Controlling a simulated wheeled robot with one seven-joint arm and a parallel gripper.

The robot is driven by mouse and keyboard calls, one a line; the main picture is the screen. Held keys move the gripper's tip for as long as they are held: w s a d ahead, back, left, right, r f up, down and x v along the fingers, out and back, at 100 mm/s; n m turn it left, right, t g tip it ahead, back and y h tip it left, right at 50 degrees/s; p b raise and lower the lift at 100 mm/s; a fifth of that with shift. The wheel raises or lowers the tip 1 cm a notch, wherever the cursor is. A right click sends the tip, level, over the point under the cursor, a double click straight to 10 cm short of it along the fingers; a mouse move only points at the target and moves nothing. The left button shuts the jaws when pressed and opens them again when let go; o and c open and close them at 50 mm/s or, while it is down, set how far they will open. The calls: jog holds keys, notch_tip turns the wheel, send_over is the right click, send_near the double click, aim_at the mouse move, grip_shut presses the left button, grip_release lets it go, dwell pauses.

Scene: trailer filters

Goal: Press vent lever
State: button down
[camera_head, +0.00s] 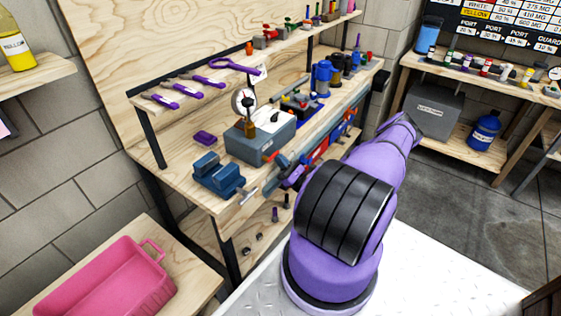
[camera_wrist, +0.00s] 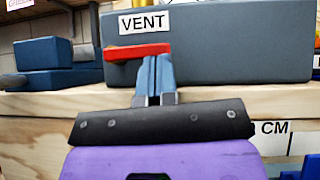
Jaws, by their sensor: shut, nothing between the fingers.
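The vent lever is a red bar (camera_wrist: 138,51) on the front of a grey-blue box (camera_wrist: 230,45), under a white VENT label (camera_wrist: 145,23). In the head view the box (camera_head: 262,143) stands on the wooden workbench with a round gauge (camera_head: 243,102) on top. My gripper (camera_wrist: 154,62) is shut and empty. Its fingertips overlap the lever's right part in the wrist view; whether they touch it I cannot tell. In the head view my gripper is small and close to the box's front, and its fingers are hard to make out.
A blue vise-like block (camera_head: 217,177) stands left of the box at the bench edge, also in the wrist view (camera_wrist: 43,60). A shelf with purple-handled tools (camera_head: 208,80) runs above the bench. A pink basket (camera_head: 105,280) sits at the lower left.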

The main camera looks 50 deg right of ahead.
jog(key=shift+r+n+y, duration=0.1)
jog(key=shift+n+y, duration=0.2)
jog(key=shift+n, duration=0.1)
jog(key=shift+d+r+n+g+y, duration=0.1)
jog(key=shift+r+n+g+y, duration=0.25)
jog(key=shift+n+y, duration=0.65)
jog(key=shift+d+r+n+g+y, duration=0.15)
jog(key=shift+n+g+y, duration=0.35)
jog(key=shift+n+y, duration=0.5)
jog(key=shift+d+r+n+g+y, duration=0.1)
jog(key=shift+r+n+g+y, duration=0.15)
jog(key=shift+n+g+y, duration=0.65)
jog(key=r+n+g+y, duration=0.1)
jog(key=n+g, duration=0.2)
jog(key=n, duration=0.2)
jog(key=r+n+g+y, duration=0.2)
jog(key=n+g, duration=0.1)
jog(key=n, duration=0.1)
jog(key=a+r+n+g+y, duration=0.1)
jog(key=n+g, duration=0.2)
jog(key=n, duration=0.2)
jog(key=shift+a+r+n, duration=0.1)
jog(key=shift+r+n, duration=0.2)
jog(key=shift+s, duration=0.1)
